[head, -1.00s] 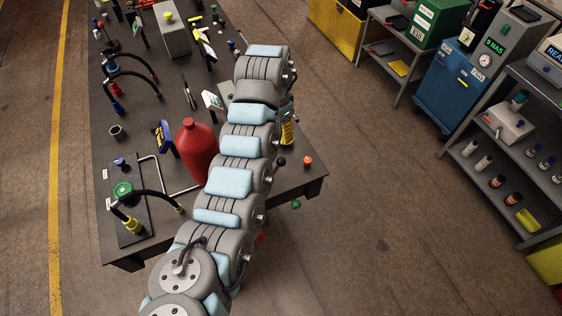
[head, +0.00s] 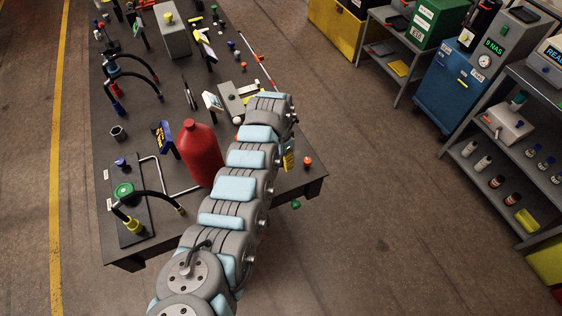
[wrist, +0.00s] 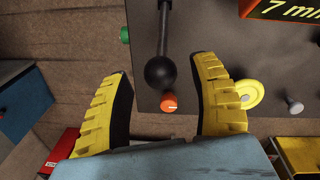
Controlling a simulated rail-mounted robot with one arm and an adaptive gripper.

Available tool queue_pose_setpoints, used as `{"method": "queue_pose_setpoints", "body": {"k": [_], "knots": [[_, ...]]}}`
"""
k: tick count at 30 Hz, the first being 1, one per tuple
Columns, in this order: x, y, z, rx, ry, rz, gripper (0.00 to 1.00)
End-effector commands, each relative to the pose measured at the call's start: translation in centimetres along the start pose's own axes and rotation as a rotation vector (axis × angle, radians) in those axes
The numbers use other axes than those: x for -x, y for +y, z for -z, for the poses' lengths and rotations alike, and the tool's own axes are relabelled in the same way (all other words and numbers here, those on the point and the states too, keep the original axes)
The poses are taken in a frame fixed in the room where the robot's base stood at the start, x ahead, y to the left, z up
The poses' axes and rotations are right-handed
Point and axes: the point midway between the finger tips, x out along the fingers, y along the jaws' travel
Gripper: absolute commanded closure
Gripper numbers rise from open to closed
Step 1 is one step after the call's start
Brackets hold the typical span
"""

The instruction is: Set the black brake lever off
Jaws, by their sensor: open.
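The black brake lever (wrist: 162,45) shows in the wrist view as a dark rod ending in a round black ball knob. The knob lies between the two yellow, black-padded fingers of my gripper (wrist: 164,76). The gripper is open, with a visible gap on each side of the knob; I cannot tell how far above or below the knob the fingertips are. In the head view my arm reaches over the table's right side, and a bit of yellow finger (head: 289,159) shows beside it. The lever is hidden there behind my arm.
An orange knob (wrist: 168,103) sits close to the lever's ball; it also shows on the table corner (head: 307,161). A red bottle (head: 200,153) stands left of my arm.

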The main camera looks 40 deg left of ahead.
Motion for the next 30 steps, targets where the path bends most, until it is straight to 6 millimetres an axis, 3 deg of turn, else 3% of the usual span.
{"method": "queue_pose_setpoints", "body": {"k": [6, 18, 24, 25, 30], "knots": [[-1.3, 0.0, -0.1, 0.001, -0.001, 0.001, 0.38], [-1.6, 0.0, -0.1, 0.002, 0.001, 0.000, 0.38], [-1.6, 0.0, -0.1, 0.002, 0.001, 0.001, 0.96], [-1.6, 0.0, -0.1, 0.002, 0.001, 0.000, 1.00], [-1.6, 0.0, -0.1, 0.001, 0.000, 0.000, 1.00]]}}
